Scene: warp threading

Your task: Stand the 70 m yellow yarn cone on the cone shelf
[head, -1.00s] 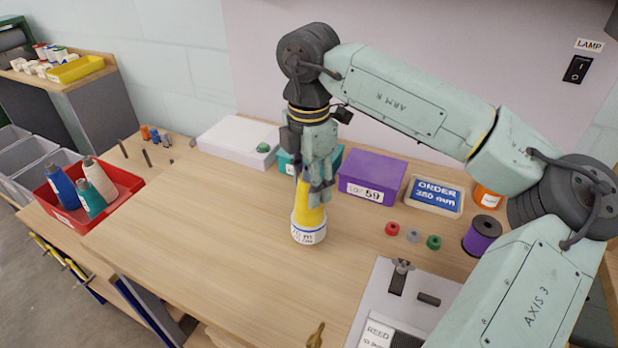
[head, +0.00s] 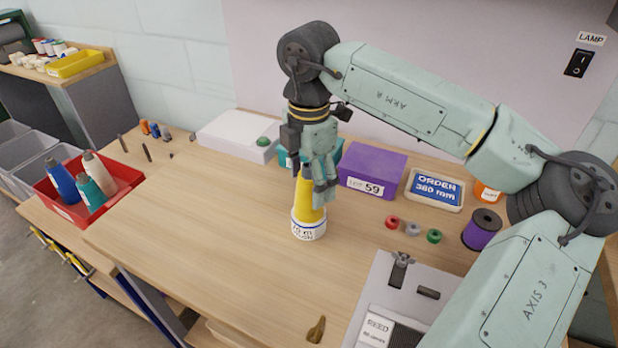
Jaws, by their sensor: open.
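The yellow yarn cone (head: 308,205) stands upright on the wooden table, with a white labelled band near its base; the label's print is too small to read surely. My gripper (head: 321,190) points down at the top of the cone, its fingers open and overlapping the cone's upper part in the picture. I cannot tell whether the fingers touch it. The cone's tip is partly hidden by the fingers. I cannot pick out the cone shelf for sure in this view.
A red tray (head: 66,210) with blue, teal and cream cones stands at the left. Behind the gripper are a purple box (head: 372,168) and a white box (head: 238,134). Small spools (head: 412,230) and a reed plate (head: 376,290) lie right. The table's left middle is clear.

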